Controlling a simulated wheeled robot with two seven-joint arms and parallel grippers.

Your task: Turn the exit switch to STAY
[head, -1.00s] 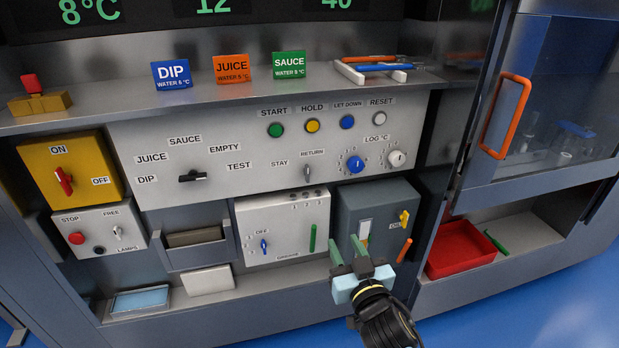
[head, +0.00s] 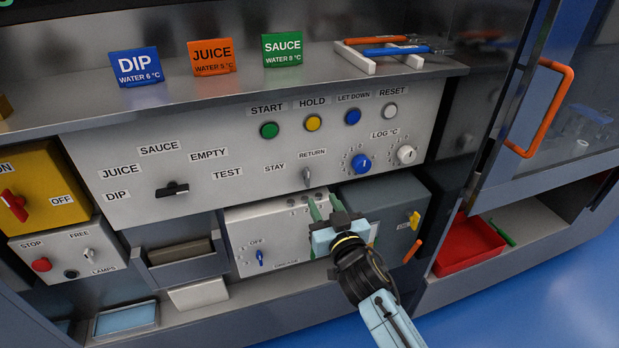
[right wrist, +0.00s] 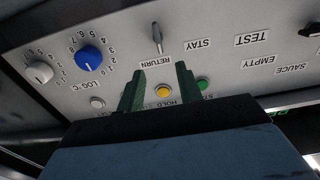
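The exit switch (head: 307,178) is a small grey lever on the pale control panel. It stands roughly upright, just below the RETURN label (head: 312,154), with the STAY label (head: 275,168) to its left. It also shows in the right wrist view (right wrist: 157,38), where the labels are upside down. My right gripper (head: 324,207) is in front of the panel, below the switch in the head view and apart from it. In the right wrist view its two green fingers (right wrist: 161,76) are spread with nothing between them. My left gripper is out of view.
A blue knob (head: 361,164) and a white knob (head: 406,155) sit right of the switch. Several round buttons, including the yellow HOLD button (head: 313,124), are above it. A black selector (head: 172,189) is farther left. A shelf edge juts out above the panel.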

